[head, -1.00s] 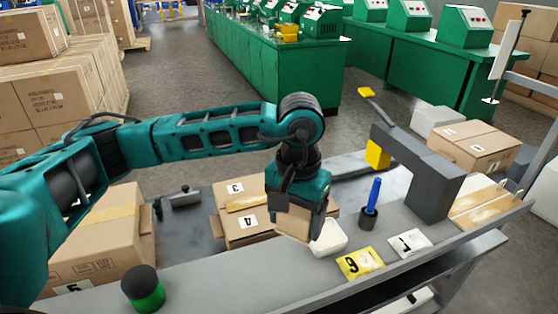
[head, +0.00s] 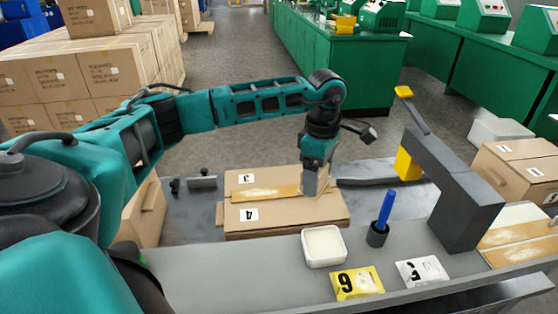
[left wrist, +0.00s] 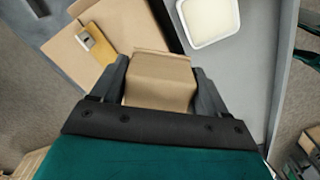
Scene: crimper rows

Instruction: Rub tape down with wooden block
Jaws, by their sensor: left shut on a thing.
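My left gripper (head: 318,168) is shut on a tan wooden block (head: 314,182), pointing down over the right end of a flat carton (head: 300,222). In the left wrist view the block (left wrist: 160,82) sits between the two fingers. The carton bears labels 3 and 4. A glossy tan tape strip (head: 262,193) runs along its top between them. The block is by the tape's right end; I cannot tell if it touches. In the left wrist view part of the tape (left wrist: 98,52) shows up and left of the block, with a small metallic thing on it. My right gripper is out of view.
A white tray (head: 323,246) stands in front of the carton. A grey arched stand (head: 465,205) and a dark cup (head: 377,236) with a blue-handled tool are to its right. Label cards (head: 357,283) lie in front. Another taped carton (head: 520,170) is at right.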

